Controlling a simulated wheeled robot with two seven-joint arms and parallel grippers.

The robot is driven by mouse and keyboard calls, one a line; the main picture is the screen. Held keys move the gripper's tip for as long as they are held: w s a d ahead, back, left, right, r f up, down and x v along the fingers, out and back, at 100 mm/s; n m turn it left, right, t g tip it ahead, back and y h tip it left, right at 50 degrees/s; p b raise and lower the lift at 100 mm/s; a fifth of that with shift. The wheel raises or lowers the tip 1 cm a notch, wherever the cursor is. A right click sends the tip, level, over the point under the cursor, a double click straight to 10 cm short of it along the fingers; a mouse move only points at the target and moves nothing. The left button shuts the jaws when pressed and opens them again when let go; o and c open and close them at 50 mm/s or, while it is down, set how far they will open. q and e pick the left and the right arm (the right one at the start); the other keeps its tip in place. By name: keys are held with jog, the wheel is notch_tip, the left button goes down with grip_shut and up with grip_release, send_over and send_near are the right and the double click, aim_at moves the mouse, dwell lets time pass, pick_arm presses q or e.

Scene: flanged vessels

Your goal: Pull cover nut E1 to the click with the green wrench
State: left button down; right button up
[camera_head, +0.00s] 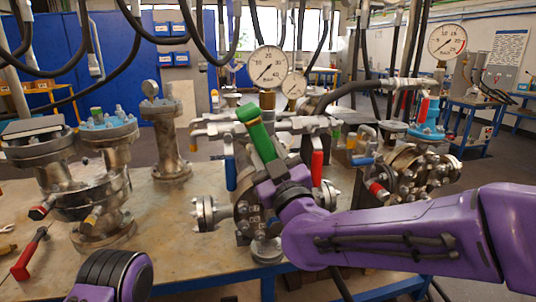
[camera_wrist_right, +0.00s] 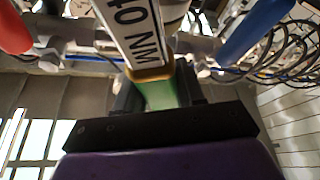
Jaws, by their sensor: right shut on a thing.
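My right gripper (camera_head: 268,172) is shut on the green wrench (camera_head: 262,136), in the middle of the head view. The wrench's green handle slants up and left out of the jaws. In the right wrist view, the green part (camera_wrist_right: 160,94) sits between the jaws, and a white label strip (camera_wrist_right: 135,32) reading "40 NM" lies beyond it. The flanged vessel (camera_head: 243,208) behind my gripper is partly covered by my right arm. I cannot make out cover nut E1 or whether the wrench is on a nut. My left gripper is out of sight; only my left arm shows at the lower left.
A blue handle (camera_head: 230,173) and a red handle (camera_head: 317,168) hang close on either side of my right gripper. Flanged vessels stand left (camera_head: 103,185) and right (camera_head: 410,172). A red-handled tool (camera_head: 28,258) lies at the bench's left. Gauges (camera_head: 267,66) rise behind.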

jog(key=shift+w+a, duration=0.2)
jog(key=shift+w, duration=0.7)
jog(key=shift+d, duration=0.1)
jog(key=d+m+h, duration=0.1)
jog(key=m, duration=0.1)
jog(key=w+d+m+t+h, duration=0.1)
jog(key=d+m, duration=0.1)
jog(key=m, duration=0.1)
jog(key=d+r+m+h+b, duration=0.1)
jog(key=d+m, duration=0.1)
jog(key=shift+w+t, duration=0.3)
jog(key=shift+w, duration=0.05)
jog(key=a+n+y, duration=0.1)
jog(key=n, duration=0.1)
jog(key=s+a+n+g+y, duration=0.1)
jog(key=a+n, duration=0.1)
jog(key=a+n+y, duration=0.1)
jog(key=a+n, duration=0.1)
jog(key=n, duration=0.1)
jog(key=shift+s+a+f+g, duration=0.25)
jog(key=shift+s+f+g, duration=0.05)
jog(key=shift+f, duration=0.1)
jog(key=shift+d, duration=0.1)
